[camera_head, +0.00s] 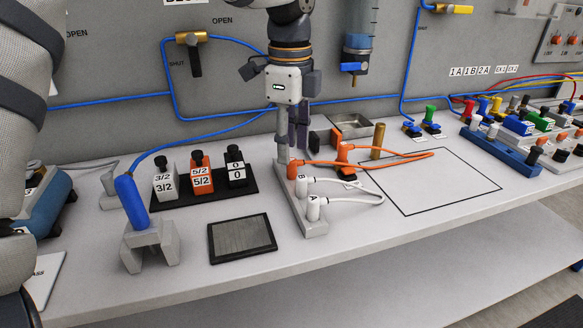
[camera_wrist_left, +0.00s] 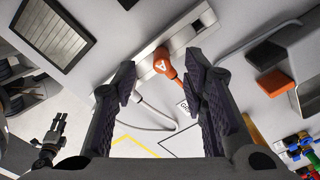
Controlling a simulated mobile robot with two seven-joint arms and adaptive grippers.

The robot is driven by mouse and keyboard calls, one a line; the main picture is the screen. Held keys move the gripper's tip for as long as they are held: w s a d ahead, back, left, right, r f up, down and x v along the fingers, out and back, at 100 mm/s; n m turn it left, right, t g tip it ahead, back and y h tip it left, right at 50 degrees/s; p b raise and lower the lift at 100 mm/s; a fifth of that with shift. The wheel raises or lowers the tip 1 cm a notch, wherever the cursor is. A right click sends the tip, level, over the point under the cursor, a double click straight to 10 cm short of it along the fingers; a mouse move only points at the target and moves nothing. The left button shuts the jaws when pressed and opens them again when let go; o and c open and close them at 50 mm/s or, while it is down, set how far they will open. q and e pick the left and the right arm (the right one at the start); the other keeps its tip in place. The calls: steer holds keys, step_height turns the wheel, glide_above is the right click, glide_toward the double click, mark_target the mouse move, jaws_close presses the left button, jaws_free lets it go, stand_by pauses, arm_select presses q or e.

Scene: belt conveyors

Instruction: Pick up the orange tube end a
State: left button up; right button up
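The orange tube end A (camera_wrist_left: 165,63) is an orange plug with a white letter A. It stands on a pale grey rail (camera_wrist_left: 140,56); in the head view it is at the rail's back end (camera_head: 297,168). My left gripper (camera_head: 292,140) points down just above it. In the left wrist view the left gripper's two fingers (camera_wrist_left: 161,78) are wide apart, with the plug showing between their tips; nothing is held. The tube's other orange end (camera_head: 345,153) is to the right. A dark gripper, apparently my right one (camera_wrist_left: 48,142), shows small at lower left; its finger state is unclear.
White tube ends B (camera_head: 302,186) and A (camera_head: 314,208) stand on the same rail, in front. A black block (camera_wrist_left: 268,55) and a metal tray (camera_head: 352,127) are close behind. A dark mat (camera_head: 242,238) lies left. The outlined square (camera_head: 435,183) is mostly clear.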

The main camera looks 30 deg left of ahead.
mark_target(291, 159)
arm_select(q)
step_height(291, 159, down, 4)
steer(key=shift+w+d+f, duration=0.1)
steer(key=shift+f, duration=0.1)
jaws_close()
steer(key=shift+r, duration=0.15)
steer(key=shift+r, duration=0.25)
step_height(291, 159, up, 3)
steer(key=shift+d+r, duration=0.1)
steer(key=s+d+r, duration=0.8)
steer(key=s+r, duration=0.1)
steer(key=s, duration=0.2)
steer(key=shift+d+p, duration=0.15)
steer(key=shift+p, duration=0.3)
arm_select(e)
steer(key=shift+w+r+t, duration=0.3)
steer(key=shift+w+r, duration=0.3)
steer(key=shift+w, duration=0.1)
